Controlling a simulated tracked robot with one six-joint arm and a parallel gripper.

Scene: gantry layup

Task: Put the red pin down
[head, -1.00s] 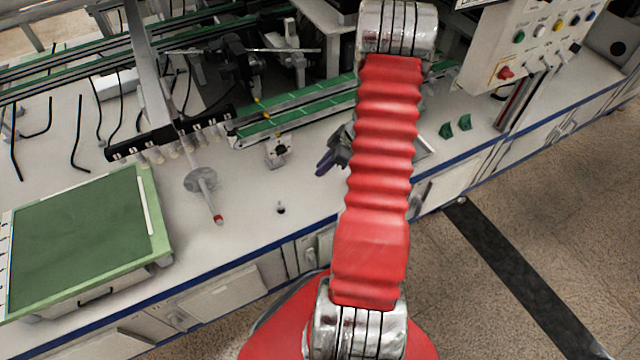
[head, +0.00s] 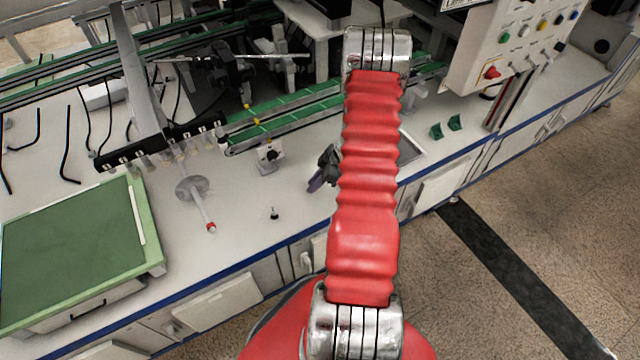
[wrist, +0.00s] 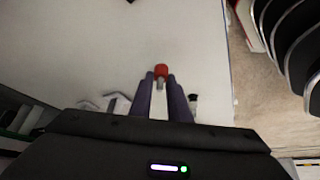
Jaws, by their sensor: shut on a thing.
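The red pin (wrist: 161,72) shows in the wrist view between the tips of my gripper's two dark purple fingers (wrist: 161,88). Its red head is up front and a short grey shank shows below it. My gripper is shut on the pin, over the white worktop (wrist: 75,50). Whether the pin touches the worktop is unclear. In the head view my gripper (head: 320,180) is partly behind my red arm, over the bench near its front edge, and the pin cannot be made out there.
A small black peg (head: 274,213) stands on the worktop left of my gripper. Further left are a red-tipped rod with a grey disc (head: 192,188) and a green-topped box (head: 75,240). A green conveyor (head: 290,112) runs behind. A control box (head: 515,50) stands right.

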